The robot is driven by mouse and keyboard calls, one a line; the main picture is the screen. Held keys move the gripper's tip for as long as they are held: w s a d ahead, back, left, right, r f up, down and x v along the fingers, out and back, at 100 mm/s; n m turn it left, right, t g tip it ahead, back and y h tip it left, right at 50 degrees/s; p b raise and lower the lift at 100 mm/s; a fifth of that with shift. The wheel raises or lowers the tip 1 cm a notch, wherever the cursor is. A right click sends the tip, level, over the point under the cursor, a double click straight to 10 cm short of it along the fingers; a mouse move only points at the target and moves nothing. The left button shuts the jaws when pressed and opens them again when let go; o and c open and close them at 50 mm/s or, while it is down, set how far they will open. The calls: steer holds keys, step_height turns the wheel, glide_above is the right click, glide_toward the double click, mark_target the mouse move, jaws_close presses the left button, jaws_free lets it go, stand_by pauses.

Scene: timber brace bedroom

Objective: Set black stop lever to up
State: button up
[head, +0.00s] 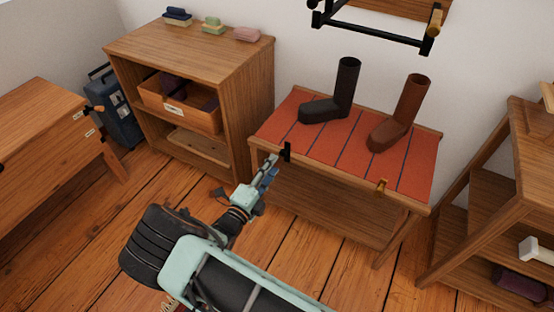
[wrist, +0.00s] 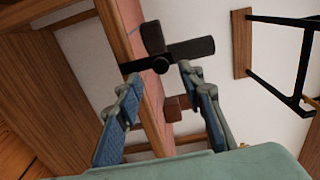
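The black stop lever (head: 287,152) is at the front left corner of the red-topped bench. In the wrist view, the black lever (wrist: 138,66) lies across the bench's front edge, just beyond my fingertips. Its bar points left there, opposite to the way the dark boot's shaft points, so it seems to hang down. My gripper (head: 268,170) is beside the bench corner, close to the lever. In the wrist view, my gripper (wrist: 158,80) is open, with its two blue-padded fingers spread and nothing between the tips. Whether a finger touches the lever is unclear.
A dark boot (head: 348,82) and a brown boot (head: 410,100) stand on the bench (head: 345,150). A brass-coloured lever (head: 382,186) sits further right on its front edge. A wooden shelf unit (head: 225,65) stands left, another (head: 500,180) right. A black rack (head: 375,35) hangs above.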

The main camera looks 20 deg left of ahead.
steer(key=s, duration=0.7)
steer(key=shift+a, duration=0.3)
